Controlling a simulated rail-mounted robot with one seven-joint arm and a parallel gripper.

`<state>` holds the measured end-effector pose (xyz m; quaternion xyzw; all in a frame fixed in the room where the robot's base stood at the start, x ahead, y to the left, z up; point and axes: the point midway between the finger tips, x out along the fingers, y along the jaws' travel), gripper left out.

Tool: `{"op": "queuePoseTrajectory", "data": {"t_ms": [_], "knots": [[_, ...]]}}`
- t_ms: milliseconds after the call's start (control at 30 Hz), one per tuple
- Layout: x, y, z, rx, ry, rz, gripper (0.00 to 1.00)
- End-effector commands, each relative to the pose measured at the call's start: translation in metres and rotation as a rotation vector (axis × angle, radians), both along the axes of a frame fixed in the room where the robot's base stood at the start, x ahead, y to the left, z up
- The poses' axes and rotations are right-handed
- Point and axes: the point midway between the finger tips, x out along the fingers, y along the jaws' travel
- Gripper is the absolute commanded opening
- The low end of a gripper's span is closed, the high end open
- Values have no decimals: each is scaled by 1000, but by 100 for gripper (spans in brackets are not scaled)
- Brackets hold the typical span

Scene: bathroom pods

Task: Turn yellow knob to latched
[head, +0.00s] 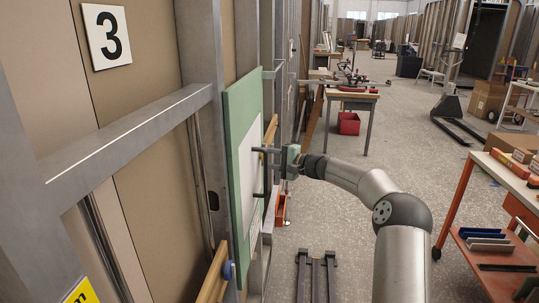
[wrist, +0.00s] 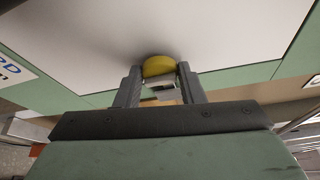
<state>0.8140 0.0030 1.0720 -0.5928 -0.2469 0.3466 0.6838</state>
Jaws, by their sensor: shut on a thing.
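The yellow knob (wrist: 158,66) shows at the top centre of the wrist view, against a white panel (wrist: 95,30) with a green border. My gripper (wrist: 160,88) has its two dark fingers on either side of the knob and is shut on it. In the head view my gripper (head: 262,168) is at the white panel (head: 248,180) on the green board, side-on. The knob is too small there to make out its turn position. No latch mark is readable.
A wooden rail (head: 214,272) and a grey metal frame (head: 125,140) run along the wall at left. An orange-framed cart (head: 492,200) with boxes stands at right. A dark pallet-jack fork (head: 316,275) lies on the floor below. The aisle floor between is open.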

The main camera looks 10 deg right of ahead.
Motion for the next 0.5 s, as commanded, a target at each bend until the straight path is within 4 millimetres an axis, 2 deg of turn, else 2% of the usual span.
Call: {"op": "queuePoseTrajectory", "data": {"t_ms": [500], "knots": [[0, 0, 0, 15, 47, 0, 13]]}}
